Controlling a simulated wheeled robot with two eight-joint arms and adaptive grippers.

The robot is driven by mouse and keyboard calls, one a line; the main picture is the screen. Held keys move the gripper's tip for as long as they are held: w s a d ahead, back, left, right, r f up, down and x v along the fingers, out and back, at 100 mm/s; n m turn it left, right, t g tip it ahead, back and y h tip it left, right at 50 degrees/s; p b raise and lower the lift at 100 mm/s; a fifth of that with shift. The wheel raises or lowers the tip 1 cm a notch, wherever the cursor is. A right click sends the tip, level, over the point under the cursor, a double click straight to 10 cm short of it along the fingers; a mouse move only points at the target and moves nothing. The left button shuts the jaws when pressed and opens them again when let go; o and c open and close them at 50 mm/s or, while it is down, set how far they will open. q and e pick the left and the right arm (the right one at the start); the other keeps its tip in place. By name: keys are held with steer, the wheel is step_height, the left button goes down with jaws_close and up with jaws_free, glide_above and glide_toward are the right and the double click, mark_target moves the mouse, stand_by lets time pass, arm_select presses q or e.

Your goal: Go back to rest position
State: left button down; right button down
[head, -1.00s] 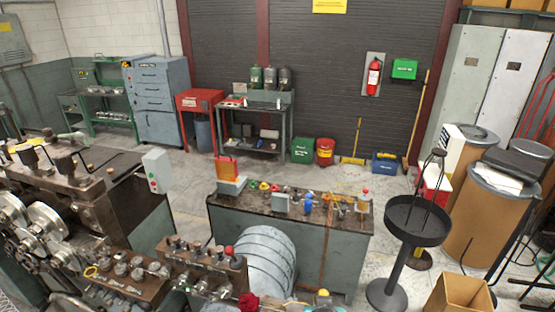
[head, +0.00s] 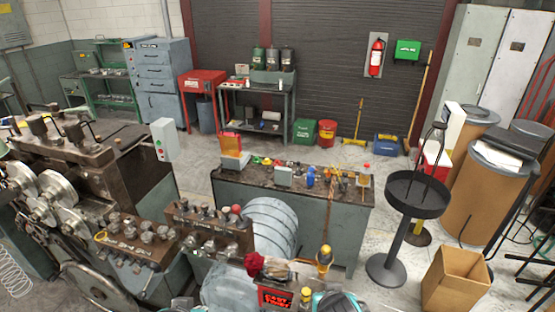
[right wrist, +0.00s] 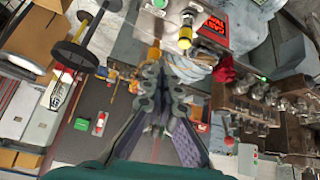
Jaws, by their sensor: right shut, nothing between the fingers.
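My right gripper (right wrist: 152,78) shows in the right wrist view, its two dark linked fingers together with nothing between them. It points out over the shop with free air around the tips, apart from the machine parts. A teal and black part at the bottom edge of the head view may be part of my arm, but I cannot tell. My left gripper is in neither view.
The spring coiler (head: 85,165) stands at left. A workbench (head: 290,210), round black stand (head: 417,195) and open cardboard box (head: 456,280) lie beyond.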

steer(key=s+d+f+b, duration=0.2)
steer(key=f+b, duration=0.9)
steer(key=s+d+f+y+b, duration=0.1)
steer(key=s+d+f+b, duration=0.1)
steer(key=f+b, duration=0.9)
steer(key=shift+s+d+f+n, duration=0.15)
steer(key=shift+d+f+n, duration=0.15)
steer(key=shift+d+f, duration=0.4)
steer(key=shift+d+r, duration=0.1)
